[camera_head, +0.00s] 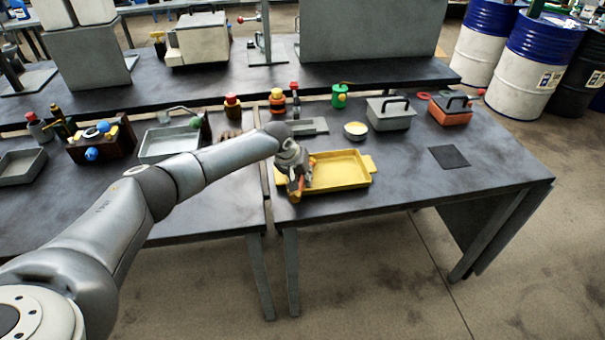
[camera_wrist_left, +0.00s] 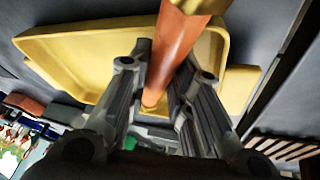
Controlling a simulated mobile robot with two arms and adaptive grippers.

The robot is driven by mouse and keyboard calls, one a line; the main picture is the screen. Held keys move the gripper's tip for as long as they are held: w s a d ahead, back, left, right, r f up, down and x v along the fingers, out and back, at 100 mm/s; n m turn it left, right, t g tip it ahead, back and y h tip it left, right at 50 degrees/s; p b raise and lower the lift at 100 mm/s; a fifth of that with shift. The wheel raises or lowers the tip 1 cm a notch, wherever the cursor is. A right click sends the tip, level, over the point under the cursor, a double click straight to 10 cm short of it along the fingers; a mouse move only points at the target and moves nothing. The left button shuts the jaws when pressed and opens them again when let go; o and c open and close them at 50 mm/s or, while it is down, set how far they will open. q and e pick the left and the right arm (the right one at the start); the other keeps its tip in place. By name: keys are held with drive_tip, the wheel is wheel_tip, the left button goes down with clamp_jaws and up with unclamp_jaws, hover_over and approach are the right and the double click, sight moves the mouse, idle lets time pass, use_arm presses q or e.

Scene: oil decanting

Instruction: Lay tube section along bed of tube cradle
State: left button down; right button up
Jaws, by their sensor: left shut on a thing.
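My left gripper (camera_head: 297,178) is over the left part of the yellow tray (camera_head: 345,182). It is shut on an orange-brown tube section (camera_wrist_left: 174,48), which has a brass-coloured end at the top of the left wrist view. In that view the tube passes between the two grey fingers, with the yellow tray (camera_wrist_left: 80,45) behind it. In the head view only a small orange part of the tube (camera_head: 292,187) shows beside the fingers. I cannot make out for sure which thing is the tube cradle. My right gripper is not in view.
A dark square mat (camera_head: 449,157) lies to the right. The table's front right is clear.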

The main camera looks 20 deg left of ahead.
use_arm(q)
drive_tip(key=shift+f, duration=0.1)
drive_tip(key=c, duration=1.7)
unclamp_jaws()
drive_tip(key=shift+f, duration=0.1)
drive_tip(key=shift+c, duration=0.2)
drive_tip(key=o, duration=0.4)
drive_tip(key=shift+o, duration=0.2)
